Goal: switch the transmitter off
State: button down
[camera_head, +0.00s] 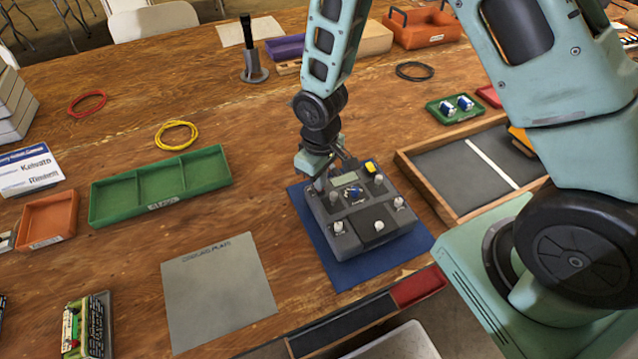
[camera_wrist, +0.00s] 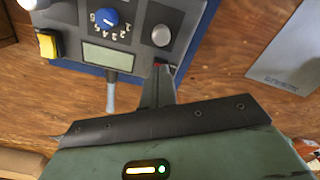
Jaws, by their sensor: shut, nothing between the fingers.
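The transmitter (camera_head: 358,224) is a dark grey box lying on a blue mat (camera_head: 350,272). Its top carries a yellow button (camera_head: 371,166), a blue numbered knob (camera_wrist: 107,17), a small display (camera_wrist: 108,57) and several silver sticks or knobs. My gripper (camera_head: 321,184) is at the transmitter's far left edge, fingers shut and empty. In the wrist view its fingertips (camera_wrist: 162,76) are beside a small red spot (camera_wrist: 158,65) at the box's edge, close to a silver knob (camera_wrist: 161,35). I cannot tell whether they touch. The power switch is not clearly visible.
A grey plate (camera_head: 218,288) lies left of the mat, and a green divided tray (camera_head: 160,184) beyond it. A wooden-framed tray (camera_head: 440,205) stands close on the right. A dark and red strip (camera_head: 343,325) lies in front. Bare wood is free behind the transmitter.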

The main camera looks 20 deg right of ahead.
jog(key=shift+r+p, duration=2.85)
jog(key=shift+r, duration=0.65)
jog(key=s+a+r+n, duration=0.1)
jog(key=s+a+r, duration=0.2)
jog(key=s+r, duration=0.7)
jog(key=s+a+r, duration=0.3)
jog(key=s+r, duration=0.7)
jog(key=r, duration=0.1)
jog(key=shift+a+n+y, duration=0.15)
jog(key=shift+n+y, duration=0.15)
jog(key=shift+n, duration=0.1)
